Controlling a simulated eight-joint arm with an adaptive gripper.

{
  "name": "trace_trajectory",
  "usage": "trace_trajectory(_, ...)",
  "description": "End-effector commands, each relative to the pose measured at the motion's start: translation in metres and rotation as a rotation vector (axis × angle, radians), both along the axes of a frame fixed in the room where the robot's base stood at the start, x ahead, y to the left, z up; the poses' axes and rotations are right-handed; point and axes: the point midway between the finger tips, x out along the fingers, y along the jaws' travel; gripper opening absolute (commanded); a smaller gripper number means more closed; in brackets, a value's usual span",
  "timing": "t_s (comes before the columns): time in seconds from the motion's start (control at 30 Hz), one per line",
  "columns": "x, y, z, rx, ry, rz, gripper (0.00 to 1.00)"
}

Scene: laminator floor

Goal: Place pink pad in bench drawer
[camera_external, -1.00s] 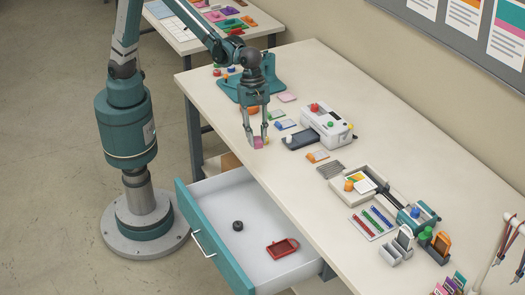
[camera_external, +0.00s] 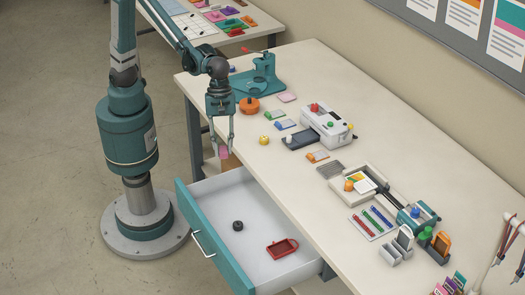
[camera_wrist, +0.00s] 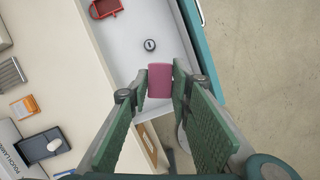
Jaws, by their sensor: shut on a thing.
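The pink pad (camera_external: 224,153) is held between the fingertips of my gripper (camera_external: 222,148), above the back end of the open bench drawer (camera_external: 212,182). In the wrist view the pad (camera_wrist: 160,80) sits between the two green fingers (camera_wrist: 158,92). The drawer (camera_wrist: 133,55) is pulled out from the bench, with a white interior and a teal front. The pad appears above the drawer's near end in the wrist view; its exact height cannot be told.
The drawer floor between has free room. The bench top (camera_external: 275,180) holds a yellow piece (camera_external: 264,140), an orange round thing (camera_external: 249,105) and a white laminator (camera_external: 327,124).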

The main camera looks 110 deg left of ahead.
Motion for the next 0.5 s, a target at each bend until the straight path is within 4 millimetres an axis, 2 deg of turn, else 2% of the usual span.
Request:
trace_trajectory(0.27, 0.000, 0.000, -0.036, 0.000, 0.000, 0.000, 0.13)
trace_trajectory(0.5, 0.000, 0.000, -0.088, 0.000, 0.000, 0.000, 0.13)
